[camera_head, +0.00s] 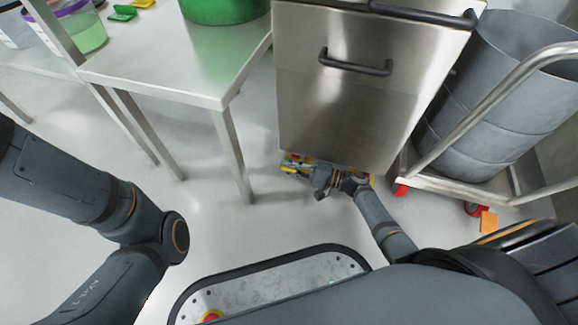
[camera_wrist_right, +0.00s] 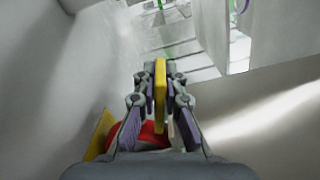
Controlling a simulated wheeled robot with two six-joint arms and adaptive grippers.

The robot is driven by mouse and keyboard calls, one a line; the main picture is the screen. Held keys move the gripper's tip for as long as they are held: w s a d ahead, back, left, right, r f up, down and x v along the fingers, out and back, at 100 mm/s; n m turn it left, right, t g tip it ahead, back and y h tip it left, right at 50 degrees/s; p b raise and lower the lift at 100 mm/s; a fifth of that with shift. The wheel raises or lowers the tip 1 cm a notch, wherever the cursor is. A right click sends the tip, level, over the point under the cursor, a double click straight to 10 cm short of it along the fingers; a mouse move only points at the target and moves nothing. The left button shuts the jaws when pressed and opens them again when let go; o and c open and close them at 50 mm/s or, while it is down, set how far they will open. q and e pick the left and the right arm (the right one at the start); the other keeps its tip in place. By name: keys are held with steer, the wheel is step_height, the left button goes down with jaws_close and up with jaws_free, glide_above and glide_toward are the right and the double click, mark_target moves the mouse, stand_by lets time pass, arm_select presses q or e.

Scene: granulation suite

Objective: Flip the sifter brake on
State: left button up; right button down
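The sifter appears to be the steel cabinet (camera_head: 340,100) with a dark handle. My right arm reaches down to its lower front edge, and my right gripper (camera_head: 325,188) is low there, close to the floor. In the right wrist view a yellow tab (camera_wrist_right: 160,72), which seems to be the brake lever, stands upright between the fingers of the right gripper (camera_wrist_right: 160,82). The fingers appear closed against both its sides. A red part (camera_wrist_right: 150,136) shows beneath, partly hidden by the fingers. My left arm is in view, but its gripper is not.
A steel table (camera_head: 165,65) with a green container (camera_head: 222,8) stands left of the cabinet, its legs near my right gripper's left side. A grey drum (camera_head: 490,110) on a wheeled trolley (camera_head: 450,188) with red casters stands at right. Open floor lies between the table and my base.

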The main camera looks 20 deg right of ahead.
steer(key=shift+f, duration=0.1)
steer(key=shift+s+f+n+b, duration=0.1)
steer(key=shift+f+n+b, duration=0.15)
steer(key=shift+n+b, duration=0.35)
steer(key=shift+f+n+b, duration=0.2)
steer(key=shift+n+b, duration=0.2)
steer(key=shift+n, duration=0.2)
steer(key=shift+f+n, duration=0.4)
steer(key=shift+n, duration=0.75)
steer(key=shift+f+n, duration=0.4)
steer(key=shift+n, duration=0.75)
steer(key=c, duration=1.4)
jaws_free()
steer(key=shift+c, duration=0.2)
